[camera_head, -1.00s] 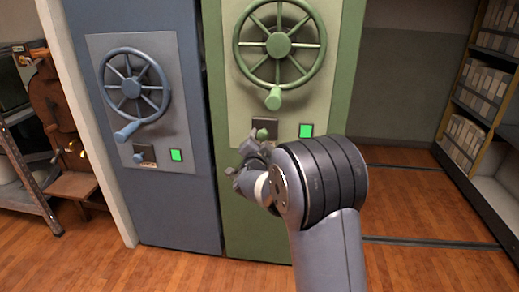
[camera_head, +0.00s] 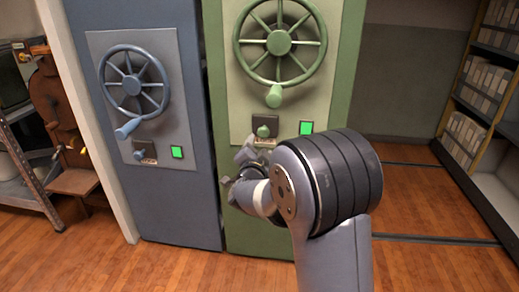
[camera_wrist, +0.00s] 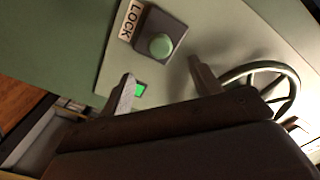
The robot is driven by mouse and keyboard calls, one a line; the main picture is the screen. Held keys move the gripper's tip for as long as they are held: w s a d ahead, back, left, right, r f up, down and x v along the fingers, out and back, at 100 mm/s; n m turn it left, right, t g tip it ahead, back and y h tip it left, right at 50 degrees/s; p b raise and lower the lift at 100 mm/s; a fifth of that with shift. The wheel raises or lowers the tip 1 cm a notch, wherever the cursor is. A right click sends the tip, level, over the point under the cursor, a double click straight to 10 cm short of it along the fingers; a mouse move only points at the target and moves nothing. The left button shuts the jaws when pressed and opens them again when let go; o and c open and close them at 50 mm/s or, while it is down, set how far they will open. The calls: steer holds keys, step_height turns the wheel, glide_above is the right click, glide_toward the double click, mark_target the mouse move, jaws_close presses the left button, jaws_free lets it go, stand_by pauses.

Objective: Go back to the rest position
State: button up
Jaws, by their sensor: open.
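My gripper (camera_head: 238,172) is in front of the green cabinet, below its lock knob, and is partly hidden by my own wrist. In the wrist view its two fingers (camera_wrist: 162,88) stand apart with nothing between them. The green lock knob (camera_head: 263,131) sits on a dark plate under the green handwheel (camera_head: 279,42). In the wrist view the knob (camera_wrist: 161,46) is beyond the fingers, beside a LOCK label (camera_wrist: 130,20), and the fingers look clear of it. A lit green indicator (camera_head: 306,128) is right of the knob.
A blue cabinet (camera_head: 150,215) with a blue handwheel (camera_head: 134,84) and lit green indicator (camera_head: 177,152) stands to the left. Shelves of boxes (camera_head: 480,110) stand at the right. A metal rack (camera_head: 28,170) is at far left. Wooden floor (camera_head: 405,205) is open at the right.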

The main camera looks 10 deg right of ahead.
mark_target(263, 134)
steer(key=shift+w, duration=0.1)
steer(key=b+x, duration=0.1)
steer(key=x, duration=0.9)
steer(key=shift+w+d+f, duration=0.1)
steer(key=shift+w, duration=0.1)
steer(key=shift+s+f+b, duration=0.1)
steer(key=shift+s+b, duration=0.05)
steer(key=shift+b, duration=0.15)
steer(key=shift+v, duration=1.2)
